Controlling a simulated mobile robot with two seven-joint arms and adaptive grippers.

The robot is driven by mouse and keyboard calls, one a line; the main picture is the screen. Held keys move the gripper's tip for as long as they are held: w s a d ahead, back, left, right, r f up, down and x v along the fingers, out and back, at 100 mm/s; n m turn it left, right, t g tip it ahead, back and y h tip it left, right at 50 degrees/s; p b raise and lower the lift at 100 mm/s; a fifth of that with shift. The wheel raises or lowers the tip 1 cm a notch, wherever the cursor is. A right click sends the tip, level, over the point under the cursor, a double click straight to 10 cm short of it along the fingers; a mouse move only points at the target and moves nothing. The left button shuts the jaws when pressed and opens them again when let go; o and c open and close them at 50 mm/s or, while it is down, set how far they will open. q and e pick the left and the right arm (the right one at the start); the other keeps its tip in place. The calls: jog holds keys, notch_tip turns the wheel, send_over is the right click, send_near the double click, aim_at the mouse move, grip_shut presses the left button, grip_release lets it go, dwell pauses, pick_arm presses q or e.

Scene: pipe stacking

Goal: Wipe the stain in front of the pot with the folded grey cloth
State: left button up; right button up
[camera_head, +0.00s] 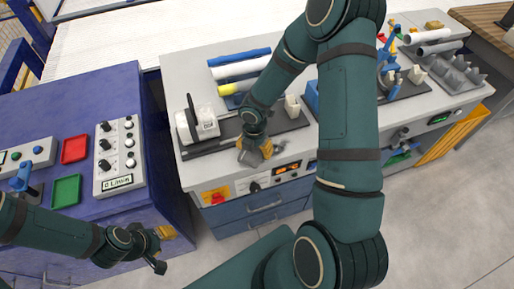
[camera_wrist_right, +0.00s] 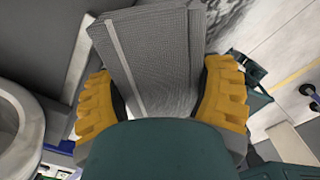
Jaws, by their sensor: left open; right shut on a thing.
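The white pot (camera_head: 205,124) with a black handle stands at the left end of the workbench; its round rim (camera_wrist_right: 35,125) shows at the left of the right wrist view. My right gripper (camera_head: 257,152) is at the bench's front edge, to the right of the pot. It is shut on the folded grey cloth (camera_wrist_right: 150,55), which sits between its yellow fingers. I cannot tell whether the cloth touches the bench. I cannot make out the stain in either view. My left gripper (camera_head: 158,240) is open and empty, low in front of the purple cabinet.
Coloured pipes (camera_head: 240,69) lie behind the pot. A grey rack (camera_head: 455,73) stands on the right of the bench. Red (camera_head: 75,149) and green (camera_head: 66,191) trays and a knob box (camera_head: 119,157) are on the purple cabinet. My right arm covers the bench's middle.

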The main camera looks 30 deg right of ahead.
notch_tip(320, 180, up, 6)
jog(key=p, duration=0.5)
dwell(0.4)
notch_tip(320, 180, up, 3)
jog(key=p, duration=0.3)
jog(key=shift+r, duration=0.1)
dwell(0.5)
